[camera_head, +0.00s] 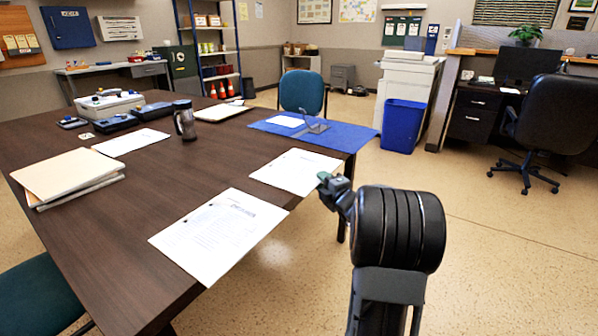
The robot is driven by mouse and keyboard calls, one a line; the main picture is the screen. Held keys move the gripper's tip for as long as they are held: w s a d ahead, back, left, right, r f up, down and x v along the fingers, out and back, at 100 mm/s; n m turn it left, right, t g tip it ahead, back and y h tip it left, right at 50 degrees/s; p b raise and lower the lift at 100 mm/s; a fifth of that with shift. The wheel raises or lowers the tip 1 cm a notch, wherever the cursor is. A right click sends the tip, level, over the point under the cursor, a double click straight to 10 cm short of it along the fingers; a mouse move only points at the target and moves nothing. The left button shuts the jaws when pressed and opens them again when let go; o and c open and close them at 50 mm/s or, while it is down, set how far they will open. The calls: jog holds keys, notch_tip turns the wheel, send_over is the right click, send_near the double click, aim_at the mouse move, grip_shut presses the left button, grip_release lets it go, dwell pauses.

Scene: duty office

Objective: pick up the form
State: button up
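Two printed white sheets lie flat near the right edge of the dark table (118,215). One form-like sheet (218,236) is at the front, its lower right corner near or over the edge. I cannot tell which one is the form. My gripper (322,177) is at the right edge of the farther sheet, seen from behind my arm. Its fingers are small and partly hidden, so I cannot tell contact or opening. No paper is visibly lifted.
Tan folders (66,174), another white sheet (132,142), a dark mug (184,121) and a clipboard (220,112) are on the table. A blue mat (345,137) holds eyeglasses (314,126). Floor to the right is clear up to the blue bin (402,126) and office chair (545,118).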

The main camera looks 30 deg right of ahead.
jog(key=shift+c, duration=0.5)
grip_shut()
jog(key=shift+r, duration=0.1)
